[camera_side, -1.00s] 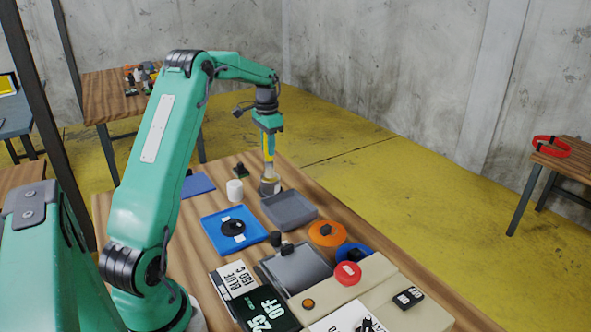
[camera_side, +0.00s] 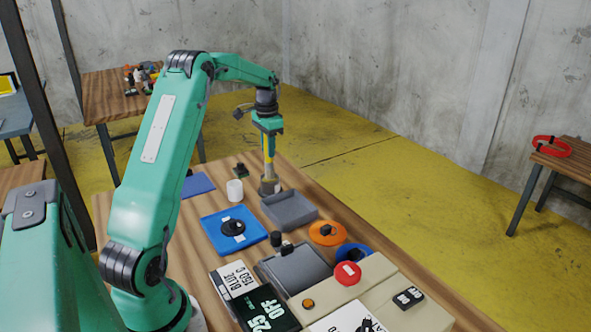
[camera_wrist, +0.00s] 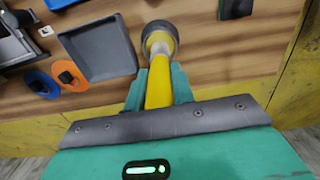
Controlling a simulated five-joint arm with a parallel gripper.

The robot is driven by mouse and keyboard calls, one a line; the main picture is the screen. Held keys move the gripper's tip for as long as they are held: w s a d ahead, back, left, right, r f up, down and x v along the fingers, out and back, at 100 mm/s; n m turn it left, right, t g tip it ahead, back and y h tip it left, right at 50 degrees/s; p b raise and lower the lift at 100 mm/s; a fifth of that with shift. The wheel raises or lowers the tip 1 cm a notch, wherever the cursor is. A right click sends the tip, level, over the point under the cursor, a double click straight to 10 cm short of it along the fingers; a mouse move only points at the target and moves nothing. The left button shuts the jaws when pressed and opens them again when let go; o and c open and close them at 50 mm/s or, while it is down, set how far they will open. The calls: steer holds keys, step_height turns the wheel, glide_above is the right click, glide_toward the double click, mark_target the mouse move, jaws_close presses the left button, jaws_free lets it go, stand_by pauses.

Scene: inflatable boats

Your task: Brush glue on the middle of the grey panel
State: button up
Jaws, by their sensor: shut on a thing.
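My gripper (camera_side: 268,143) is shut on the yellow handle of a brush (camera_side: 268,163), which points straight down. Its lower end is at a grey round pot (camera_side: 268,188) on the bench; the bristles are hidden. In the wrist view the yellow brush (camera_wrist: 159,88) runs from between my fingers (camera_wrist: 157,92) to the round pot (camera_wrist: 160,27). A flat grey panel (camera_side: 298,268) lies at the front middle of the bench, with small black parts at its far edge. I cannot tell for sure that it is the task's panel. A shallow grey tray (camera_side: 289,212) stands between pot and panel.
A blue square mat (camera_side: 212,222) with a black disc and a white cup (camera_side: 235,190) lie left of the tray. Orange (camera_side: 327,233) and blue (camera_side: 353,250) discs, a red button (camera_side: 347,273) and a beige console (camera_side: 390,292) are to the right of the panel.

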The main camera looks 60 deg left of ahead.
steer(key=shift+f, duration=0.6)
stand_by(1.1)
steer(key=shift+r, duration=0.1)
steer(key=shift+r, duration=3.45)
steer(key=w+d, duration=0.2)
steer(key=d, duration=1.7)
steer(key=s+d, duration=0.6)
steer(key=d, duration=0.4)
steer(key=s+d, duration=0.6)
steer(key=d, duration=0.5)
steer(key=shift+s+d+f, duration=0.2)
steer(key=shift+s, duration=0.2)
